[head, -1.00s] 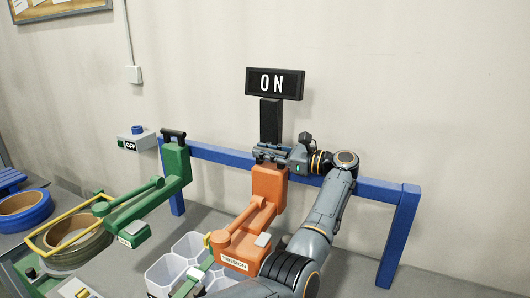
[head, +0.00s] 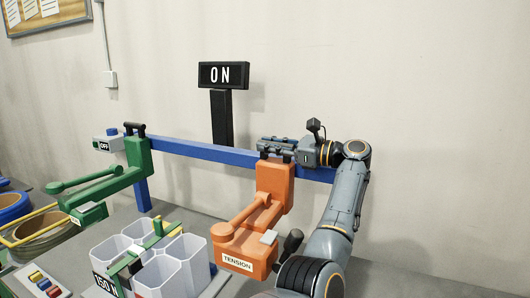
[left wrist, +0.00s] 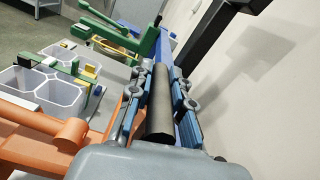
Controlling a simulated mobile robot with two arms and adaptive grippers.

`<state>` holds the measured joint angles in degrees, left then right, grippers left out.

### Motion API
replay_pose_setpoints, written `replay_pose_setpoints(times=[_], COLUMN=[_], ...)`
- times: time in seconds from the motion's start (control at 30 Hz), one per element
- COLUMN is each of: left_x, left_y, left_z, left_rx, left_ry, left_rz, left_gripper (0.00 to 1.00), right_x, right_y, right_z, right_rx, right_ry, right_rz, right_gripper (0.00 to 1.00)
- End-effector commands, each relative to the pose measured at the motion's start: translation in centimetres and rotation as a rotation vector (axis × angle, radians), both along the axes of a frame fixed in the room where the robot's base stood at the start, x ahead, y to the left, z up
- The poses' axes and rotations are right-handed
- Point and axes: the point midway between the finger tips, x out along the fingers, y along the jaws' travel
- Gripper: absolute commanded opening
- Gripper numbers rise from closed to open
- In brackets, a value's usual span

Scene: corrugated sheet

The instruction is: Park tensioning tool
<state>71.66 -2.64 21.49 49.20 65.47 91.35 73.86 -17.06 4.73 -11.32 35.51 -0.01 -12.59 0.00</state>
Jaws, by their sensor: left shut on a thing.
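The left wrist view shows this dark handle (left wrist: 160,105) between the two blue-lined fingers (left wrist: 154,88). I cannot tell whether the tool touches the rail behind it. A similar green tool (head: 112,187) is at the rail's left end. My right gripper is not in view.
A rack of white cups (head: 165,268) marked 150 N stands left of the orange tool. Strap coils (head: 40,232) lie at the far left. A small OFF box (head: 107,144) is near the green tool. The wall (head: 430,130) is close behind the rail.

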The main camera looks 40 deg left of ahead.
Motion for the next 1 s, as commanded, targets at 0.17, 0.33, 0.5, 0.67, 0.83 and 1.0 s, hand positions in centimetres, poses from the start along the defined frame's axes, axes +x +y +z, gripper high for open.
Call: replay_pose_setpoints(times=[0.17, 0.33, 0.5, 0.67, 0.83, 1.0], left_x=[0.2, 0.2, 0.2, 0.2, 0.1, 0.3], left_y=[-0.5, -0.5, -0.6, -0.5, -0.4, -0.9], left_z=[0.0, 0.0, 0.0, 0.0, 0.1, 0.1], left_rx=[0.002, 0.0, -0.001, 0.001, 0.002, 0.001], left_ry=[0.002, 0.001, 0.001, 0.0, 0.0, -0.001], left_rz=[-0.001, -0.001, -0.002, -0.001, -0.001, -0.001], left_gripper=[0.0, 0.0, 0.21, 0.43, 0.43, 0.43], right_x=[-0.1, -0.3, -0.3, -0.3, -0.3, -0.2], right_y=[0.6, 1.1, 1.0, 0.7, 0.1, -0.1], right_z=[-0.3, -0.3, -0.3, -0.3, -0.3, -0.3], right_rx=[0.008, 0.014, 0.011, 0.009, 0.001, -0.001], right_ry=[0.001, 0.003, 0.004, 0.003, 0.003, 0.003], right_rz=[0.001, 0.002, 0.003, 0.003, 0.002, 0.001], right_gripper=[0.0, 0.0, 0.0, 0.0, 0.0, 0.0])
